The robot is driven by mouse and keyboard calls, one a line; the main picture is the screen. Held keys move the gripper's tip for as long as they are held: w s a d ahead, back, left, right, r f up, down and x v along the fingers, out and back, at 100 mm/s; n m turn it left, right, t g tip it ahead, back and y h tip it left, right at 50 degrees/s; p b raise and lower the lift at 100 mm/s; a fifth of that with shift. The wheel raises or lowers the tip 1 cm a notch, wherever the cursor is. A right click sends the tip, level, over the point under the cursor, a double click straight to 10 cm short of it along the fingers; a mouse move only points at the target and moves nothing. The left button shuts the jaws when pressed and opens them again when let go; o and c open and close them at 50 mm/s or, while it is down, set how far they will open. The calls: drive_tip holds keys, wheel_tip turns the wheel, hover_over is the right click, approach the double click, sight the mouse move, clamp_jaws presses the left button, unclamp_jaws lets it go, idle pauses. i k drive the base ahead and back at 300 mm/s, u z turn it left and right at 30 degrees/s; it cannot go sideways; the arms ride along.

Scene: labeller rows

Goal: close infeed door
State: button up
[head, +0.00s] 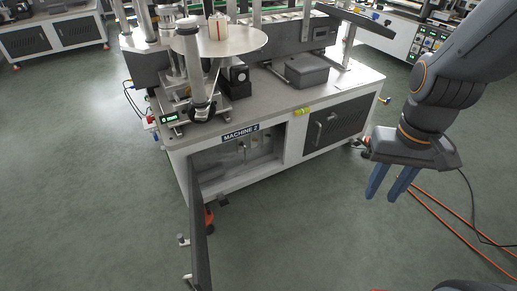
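The open cabinet door (198,230) is a dark panel seen nearly edge-on. It swings out toward me from the left side of the cabinet opening (235,158) under the "MACHINE 2" label (240,134). The opening shows the inside of the machine's base. My gripper (382,197) hangs at the right, with two blue fingers pointing down and a gap between them. It is empty and well to the right of the open door, touching nothing.
A second dark door (337,127) on the same machine is shut. An orange cable (455,222) and a black cable lie on the floor at the right. Green floor (290,235) is clear between the open door and my gripper. Other machines stand at the back.

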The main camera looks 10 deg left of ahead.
sight(201, 276)
drive_tip(key=z, duration=1.45)
drive_tip(key=k, duration=1.15)
drive_tip(key=u, duration=2.3)
drive_tip(key=i, duration=0.5)
drive_tip(key=z, duration=0.65)
drive_tip(key=k, duration=0.6)
drive_tip(key=u, duration=0.9)
